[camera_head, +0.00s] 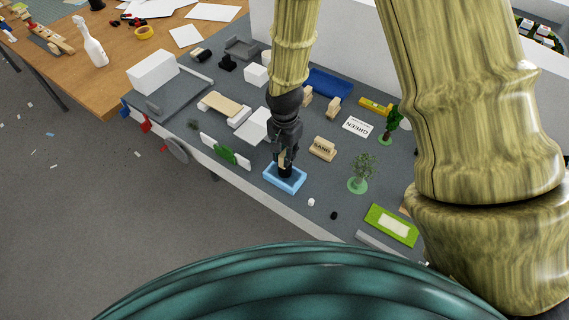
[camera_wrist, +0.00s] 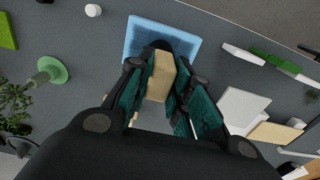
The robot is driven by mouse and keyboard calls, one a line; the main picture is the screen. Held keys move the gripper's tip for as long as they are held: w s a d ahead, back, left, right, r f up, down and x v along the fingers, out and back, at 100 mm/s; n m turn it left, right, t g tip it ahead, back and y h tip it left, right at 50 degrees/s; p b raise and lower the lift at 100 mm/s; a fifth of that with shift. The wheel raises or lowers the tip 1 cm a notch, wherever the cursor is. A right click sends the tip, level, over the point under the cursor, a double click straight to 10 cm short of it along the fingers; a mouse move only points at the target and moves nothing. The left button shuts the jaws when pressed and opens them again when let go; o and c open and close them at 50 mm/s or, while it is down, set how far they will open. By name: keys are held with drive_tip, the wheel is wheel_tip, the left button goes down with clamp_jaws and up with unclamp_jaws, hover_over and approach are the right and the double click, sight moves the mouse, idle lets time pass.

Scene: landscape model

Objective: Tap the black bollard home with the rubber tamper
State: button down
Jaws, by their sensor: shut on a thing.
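My gripper (camera_head: 286,158) is shut on the tamper's pale wooden handle (camera_wrist: 160,78), pointing down over the light blue tray (camera_head: 291,187). The tamper's round black foot (camera_head: 286,172) is in or just above the tray; I cannot tell if it touches the bottom. The tray also shows behind the tamper in the wrist view (camera_wrist: 136,40). A small black peg, seemingly the black bollard (camera_head: 334,215), stands on the grey board right of the tray. A similar white peg (camera_head: 311,202) stands between them. In the wrist view the white peg (camera_wrist: 93,10) is at the top.
A wooden SAND block (camera_head: 322,149), model trees (camera_head: 363,170) and a green-framed pad (camera_head: 391,226) lie right of the tray. A green and white barrier (camera_head: 226,152) is to the left. The board's front edge runs close below the tray and pegs.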

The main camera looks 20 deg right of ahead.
drive_tip(key=shift+r+p, duration=2.15)
drive_tip(key=shift+r, duration=0.8)
